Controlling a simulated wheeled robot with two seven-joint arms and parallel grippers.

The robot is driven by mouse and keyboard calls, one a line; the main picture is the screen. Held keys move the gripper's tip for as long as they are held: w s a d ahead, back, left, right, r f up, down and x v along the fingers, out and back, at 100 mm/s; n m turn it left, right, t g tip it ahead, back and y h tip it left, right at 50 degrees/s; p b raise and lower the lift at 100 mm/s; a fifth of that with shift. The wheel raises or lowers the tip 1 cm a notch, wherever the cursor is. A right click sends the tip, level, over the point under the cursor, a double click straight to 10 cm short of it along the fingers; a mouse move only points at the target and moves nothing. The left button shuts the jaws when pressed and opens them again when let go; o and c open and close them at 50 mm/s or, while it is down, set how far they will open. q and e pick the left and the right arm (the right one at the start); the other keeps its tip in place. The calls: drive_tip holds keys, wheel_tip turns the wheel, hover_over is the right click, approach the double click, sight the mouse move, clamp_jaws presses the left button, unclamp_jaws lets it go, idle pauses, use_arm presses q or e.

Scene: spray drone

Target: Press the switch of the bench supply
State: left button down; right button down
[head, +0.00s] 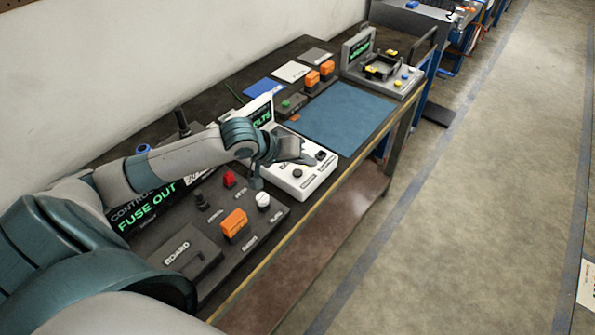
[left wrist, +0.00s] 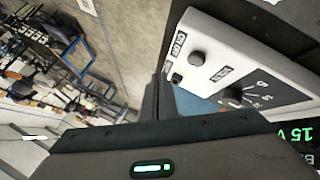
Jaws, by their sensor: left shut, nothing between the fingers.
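The bench supply is a white unit with a sloped panel (head: 306,184) and a green-lit display (head: 262,115). It also shows in the left wrist view (left wrist: 262,62), with a dark round knob (left wrist: 197,58), a larger dial (left wrist: 236,97) and a display reading about 15 V. In the head view, a small black control (head: 320,155) sits on the panel's right side. I cannot tell for sure which control is the switch. My left gripper (head: 309,160) is shut and empty, over the panel near that control. Its fingers (left wrist: 158,92) look apart from the controls in the left wrist view.
A dark control box with an orange block (head: 233,223) and a white knob (head: 263,200) stands nearer me. A blue mat (head: 345,118) lies beyond the supply. A grey fixture (head: 390,80) stands at the far end. The floor right of the bench is clear.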

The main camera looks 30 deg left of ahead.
use_arm(q)
drive_tip(key=shift+f, duration=0.35)
drive_tip(key=shift+f, duration=0.35)
idle(0.6)
drive_tip(key=shift+f+p, duration=0.25)
drive_tip(key=shift+p, duration=0.05)
idle(0.7)
idle(0.4)
drive_tip(key=shift+r+p, duration=0.9)
drive_tip(key=shift+p, duration=0.25)
drive_tip(key=shift+r, duration=0.15)
